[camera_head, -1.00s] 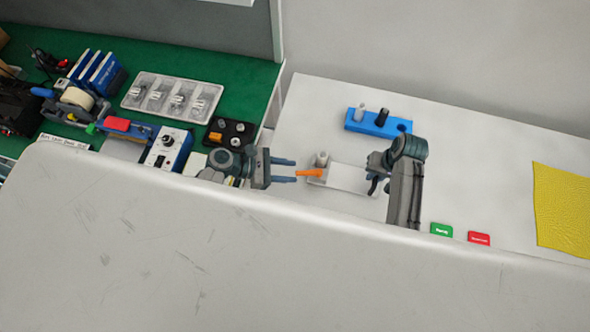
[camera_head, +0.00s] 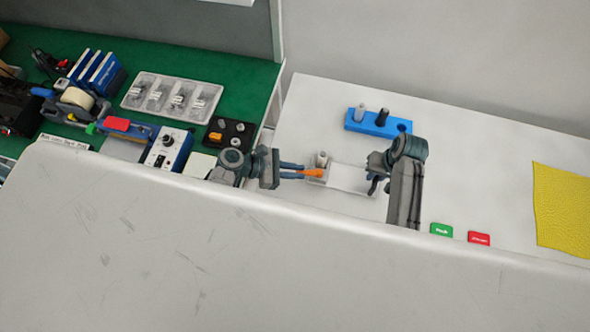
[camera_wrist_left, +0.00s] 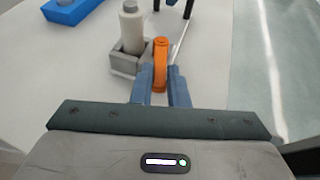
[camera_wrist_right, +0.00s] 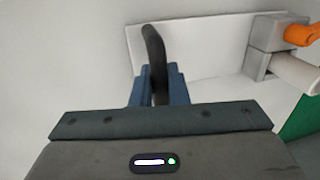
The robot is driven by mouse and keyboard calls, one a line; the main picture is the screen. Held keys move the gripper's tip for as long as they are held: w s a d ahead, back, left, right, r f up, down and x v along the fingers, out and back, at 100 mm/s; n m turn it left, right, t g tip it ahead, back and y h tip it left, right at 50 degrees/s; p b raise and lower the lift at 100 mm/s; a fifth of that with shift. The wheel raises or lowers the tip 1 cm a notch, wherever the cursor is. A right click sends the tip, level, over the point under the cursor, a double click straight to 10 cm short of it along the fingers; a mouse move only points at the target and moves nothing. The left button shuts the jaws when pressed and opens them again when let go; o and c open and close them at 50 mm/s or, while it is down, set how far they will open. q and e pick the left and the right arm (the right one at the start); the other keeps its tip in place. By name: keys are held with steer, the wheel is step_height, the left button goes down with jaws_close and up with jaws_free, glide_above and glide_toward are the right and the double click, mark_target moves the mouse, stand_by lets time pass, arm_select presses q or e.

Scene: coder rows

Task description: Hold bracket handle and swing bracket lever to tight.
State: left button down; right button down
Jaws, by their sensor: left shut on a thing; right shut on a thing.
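The bracket is a white plate (camera_head: 350,178) with a grey block (camera_wrist_right: 264,45) at its left end, and a pale cylinder (camera_wrist_left: 131,27) stands in that block. The orange lever (camera_wrist_left: 160,62) extends from the block toward my left gripper. My left gripper (camera_wrist_left: 160,88) is shut on the orange lever, which also shows in the head view (camera_head: 313,173). My right gripper (camera_wrist_right: 158,88) is shut on the dark curved bracket handle (camera_wrist_right: 153,52) at the plate's other end. In the head view my right gripper (camera_head: 374,176) partly hides the handle.
A blue block (camera_head: 372,123) with pegs stands behind the bracket. Green (camera_head: 441,230) and red (camera_head: 479,239) tags and a yellow cloth (camera_head: 562,208) lie to the right. The green bench (camera_head: 235,85) on the left holds trays and tools. White table is clear around the bracket.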

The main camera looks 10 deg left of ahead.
arm_select(q)
steer(key=shift+w+a+m+g, duration=0.15)
steer(key=shift+w+m+g, duration=0.4)
steer(key=shift+m+g, duration=0.35)
arm_select(e)
steer(key=shift+w, duration=0.1)
arm_select(q)
steer(key=c, duration=1.4)
jaws_free()
steer(key=v, duration=1.2)
steer(key=shift+f+h, duration=0.2)
steer(key=shift+h, duration=0.1)
steer(key=shift+a, duration=0.1)
arm_select(e)
steer(key=c, duration=1.3)
jaws_free()
steer(key=shift+c, duration=0.2)
